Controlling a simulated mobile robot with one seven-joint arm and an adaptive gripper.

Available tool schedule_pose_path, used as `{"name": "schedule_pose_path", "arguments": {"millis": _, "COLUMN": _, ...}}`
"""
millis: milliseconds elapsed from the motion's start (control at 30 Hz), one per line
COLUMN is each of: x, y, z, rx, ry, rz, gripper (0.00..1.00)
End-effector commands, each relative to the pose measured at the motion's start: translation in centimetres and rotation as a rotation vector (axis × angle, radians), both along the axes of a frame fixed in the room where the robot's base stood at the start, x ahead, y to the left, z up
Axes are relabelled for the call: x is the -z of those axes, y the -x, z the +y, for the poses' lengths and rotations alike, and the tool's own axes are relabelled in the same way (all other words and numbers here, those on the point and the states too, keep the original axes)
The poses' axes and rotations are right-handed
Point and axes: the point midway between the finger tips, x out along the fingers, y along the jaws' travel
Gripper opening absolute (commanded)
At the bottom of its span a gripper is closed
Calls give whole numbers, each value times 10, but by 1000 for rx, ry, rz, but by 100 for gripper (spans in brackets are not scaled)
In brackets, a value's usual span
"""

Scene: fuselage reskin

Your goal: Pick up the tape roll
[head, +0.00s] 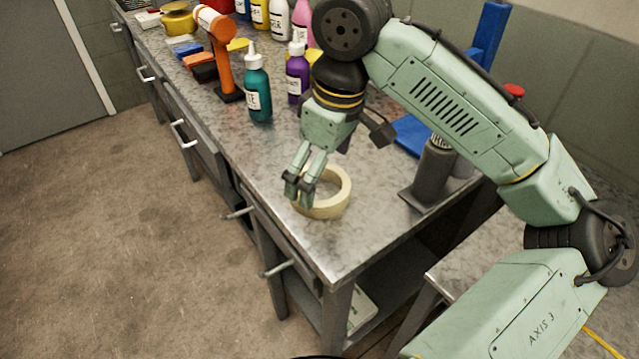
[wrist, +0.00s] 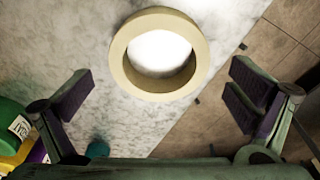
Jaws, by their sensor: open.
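The tape roll (head: 333,206) is a cream-coloured ring lying flat on the metal workbench (head: 305,240), near its front corner. In the head view my gripper (head: 300,196) is just over the left rim of the roll, fingers pointing down, and hides part of it. In the wrist view the whole tape roll (wrist: 128,64) shows ahead of the fingers, near the top middle. My gripper (wrist: 160,95) is open there, its dark finger pads wide apart on the left and right, with nothing between them. I cannot tell whether a finger touches the roll.
A teal bottle (head: 257,90) and a purple bottle (head: 297,73) stand behind the gripper. An orange hammer-like tool (head: 222,50) stands further left. A grey holder (head: 432,175) is to the right of the roll. The bench in front of the roll is clear.

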Motion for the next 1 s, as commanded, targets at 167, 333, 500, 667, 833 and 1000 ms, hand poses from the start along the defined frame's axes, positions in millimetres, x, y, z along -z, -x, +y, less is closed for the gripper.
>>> {"name": "schedule_pose_path", "arguments": {"millis": 167, "x": 19, "y": -1, "z": 2, "rx": 0, "ry": 0, "rz": 0, "gripper": 100}}
{"name": "schedule_pose_path", "arguments": {"millis": 333, "x": 22, "y": -2, "z": 3, "rx": -1, "ry": -1, "rz": -1, "gripper": 100}}
{"name": "schedule_pose_path", "arguments": {"millis": 500, "x": 22, "y": -2, "z": 3, "rx": -1, "ry": -1, "rz": -1, "gripper": 95}}
{"name": "schedule_pose_path", "arguments": {"millis": 667, "x": 21, "y": -2, "z": 3, "rx": -1, "ry": -1, "rz": -1, "gripper": 84}}
{"name": "schedule_pose_path", "arguments": {"millis": 833, "x": 21, "y": -2, "z": 3, "rx": -1, "ry": 0, "rz": 0, "gripper": 73}}
{"name": "schedule_pose_path", "arguments": {"millis": 1000, "x": 21, "y": -2, "z": 3, "rx": -1, "ry": 0, "rz": 0, "gripper": 61}}
